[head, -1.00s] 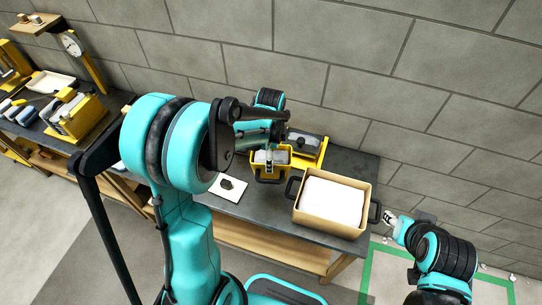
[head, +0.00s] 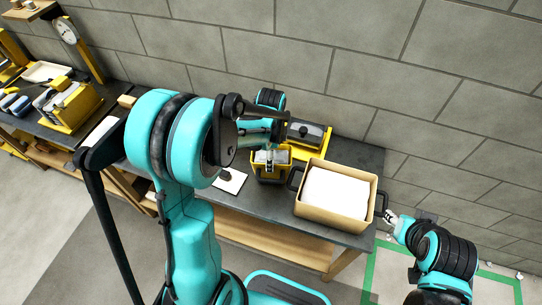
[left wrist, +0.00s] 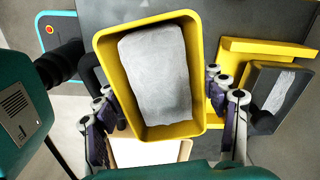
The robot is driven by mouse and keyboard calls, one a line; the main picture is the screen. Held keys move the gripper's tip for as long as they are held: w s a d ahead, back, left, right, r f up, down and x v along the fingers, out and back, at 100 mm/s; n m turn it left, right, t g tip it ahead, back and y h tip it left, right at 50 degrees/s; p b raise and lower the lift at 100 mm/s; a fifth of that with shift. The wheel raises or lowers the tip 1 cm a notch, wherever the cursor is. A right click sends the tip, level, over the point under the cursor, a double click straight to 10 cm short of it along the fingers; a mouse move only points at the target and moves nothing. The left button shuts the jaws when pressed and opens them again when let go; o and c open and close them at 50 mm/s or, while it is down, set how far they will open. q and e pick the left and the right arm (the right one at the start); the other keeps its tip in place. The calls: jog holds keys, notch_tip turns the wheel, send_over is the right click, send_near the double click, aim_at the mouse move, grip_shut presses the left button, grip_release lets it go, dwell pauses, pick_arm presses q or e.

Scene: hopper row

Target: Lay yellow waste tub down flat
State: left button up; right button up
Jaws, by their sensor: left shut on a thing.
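The yellow waste tub (head: 285,172) is at the middle of the dark bench in the head view, partly hidden by my left arm. It is open-topped, holds a grey block (left wrist: 155,72) and has dark handles. In the left wrist view the tub (left wrist: 191,128) fills the space between the fingers. My left gripper (left wrist: 170,98) is shut on the tub, one finger against each side. Whether the tub's base touches the bench is hidden. My right gripper (head: 390,215) is beside the right handle of a tan crate; its finger opening is too small to tell.
The tan crate (head: 312,211) with white contents stands right of the tub. A yellow stand with a dark box (head: 306,132) is just behind. A white card (head: 232,182) with a dark piece lies left. A stone wall (head: 300,60) backs the bench (head: 240,198).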

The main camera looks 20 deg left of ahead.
pick_arm(q)
jog(key=shift+f, duration=0.2)
jog(key=shift+f+b, duration=0.45)
jog(key=shift+b, duration=0.1)
jog(key=o, duration=1.5)
notch_tip(320, 180, up, 12)
jog(key=shift+r, duration=0.1)
